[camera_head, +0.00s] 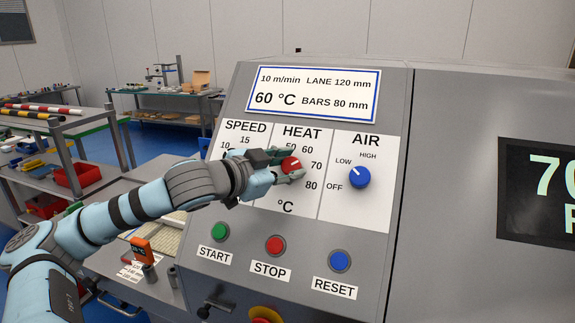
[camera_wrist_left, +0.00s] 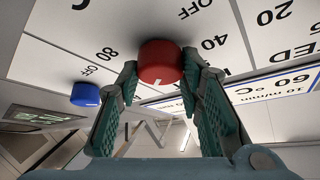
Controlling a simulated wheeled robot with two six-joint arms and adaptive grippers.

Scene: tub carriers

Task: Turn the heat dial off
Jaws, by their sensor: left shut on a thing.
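The red heat dial (camera_head: 291,166) sits under the HEAT label on the sloping grey panel. A white mark on it appears to point up and right, roughly toward 60 to 70; the gripper hides part of its scale. My left gripper (camera_head: 284,165) reaches it from the left and is shut on it. In the left wrist view the red dial (camera_wrist_left: 160,62) sits between the two green-padded fingers, one on each side. My right gripper is not in view.
Right of the heat dial is the blue air dial (camera_head: 359,178). Below are the green start (camera_head: 220,231), red stop (camera_head: 275,245) and blue reset (camera_head: 339,261) buttons. The speed dial is hidden by my arm. A display sign (camera_head: 313,92) stands above.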

